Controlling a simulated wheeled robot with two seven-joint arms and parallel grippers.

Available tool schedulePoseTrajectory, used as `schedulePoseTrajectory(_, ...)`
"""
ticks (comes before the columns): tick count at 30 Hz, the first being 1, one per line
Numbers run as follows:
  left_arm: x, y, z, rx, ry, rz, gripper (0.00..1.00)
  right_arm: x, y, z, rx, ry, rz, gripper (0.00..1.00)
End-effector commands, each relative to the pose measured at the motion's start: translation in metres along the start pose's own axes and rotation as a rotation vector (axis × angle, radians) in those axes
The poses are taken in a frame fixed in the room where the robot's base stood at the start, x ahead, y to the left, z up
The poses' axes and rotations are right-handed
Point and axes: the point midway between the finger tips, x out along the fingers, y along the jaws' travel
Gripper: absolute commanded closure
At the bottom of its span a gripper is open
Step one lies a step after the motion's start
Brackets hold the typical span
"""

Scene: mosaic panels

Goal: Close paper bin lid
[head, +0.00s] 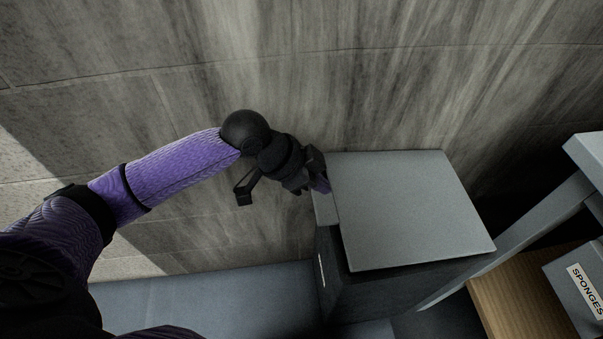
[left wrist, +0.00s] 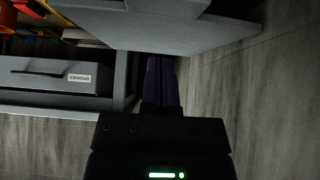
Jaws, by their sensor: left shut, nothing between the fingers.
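The paper bin (head: 365,297) is a grey box right of centre in the head view, with a dark front. Its flat grey lid (head: 415,210) lies over the top, with a dark band beneath its front edge. I cannot tell whether the lid is fully down. My left gripper (head: 320,184) is shut and empty at the lid's left edge, its tips partly hidden there. In the left wrist view the shut purple-dark fingers (left wrist: 161,80) point up toward a tilted grey panel (left wrist: 150,28), probably the lid. I cannot tell whether they touch. My right gripper is not in view.
A grey box labelled SPONGES (head: 580,290) sits on a wooden shelf (head: 520,305) at the lower right, beside a grey frame (head: 545,218). It also shows in the left wrist view (left wrist: 55,75).

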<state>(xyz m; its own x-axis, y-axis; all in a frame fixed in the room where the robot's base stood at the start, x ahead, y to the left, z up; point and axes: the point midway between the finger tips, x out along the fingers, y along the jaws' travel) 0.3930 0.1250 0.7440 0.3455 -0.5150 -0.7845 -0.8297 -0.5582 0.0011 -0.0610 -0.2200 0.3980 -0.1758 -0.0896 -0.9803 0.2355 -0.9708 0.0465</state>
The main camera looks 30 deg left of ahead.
Motion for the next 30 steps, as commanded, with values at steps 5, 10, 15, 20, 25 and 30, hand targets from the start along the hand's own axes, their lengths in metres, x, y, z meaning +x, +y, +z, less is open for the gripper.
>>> schedulePoseTrajectory(5, 0.029, 0.0, 0.02, -0.003, -0.003, 0.001, 1.0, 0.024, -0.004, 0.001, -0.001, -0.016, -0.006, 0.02)
schedulePoseTrajectory(10, 0.037, 0.0, 0.028, -0.001, -0.002, -0.001, 1.0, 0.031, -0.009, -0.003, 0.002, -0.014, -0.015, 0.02)
schedulePoseTrajectory(15, 0.036, 0.0, 0.028, 0.0, 0.0, -0.003, 1.0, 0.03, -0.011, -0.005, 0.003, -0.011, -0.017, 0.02)
schedulePoseTrajectory(20, 0.036, 0.0, 0.028, 0.0, 0.001, -0.003, 1.0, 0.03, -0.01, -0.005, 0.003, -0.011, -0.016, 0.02)
schedulePoseTrajectory(25, 0.049, 0.0, 0.043, -0.004, -0.001, -0.001, 1.0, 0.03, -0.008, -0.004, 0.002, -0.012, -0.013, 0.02)
schedulePoseTrajectory(30, 0.068, 0.0, 0.061, -0.003, 0.0, 0.0, 1.0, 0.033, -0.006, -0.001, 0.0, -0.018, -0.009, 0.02)
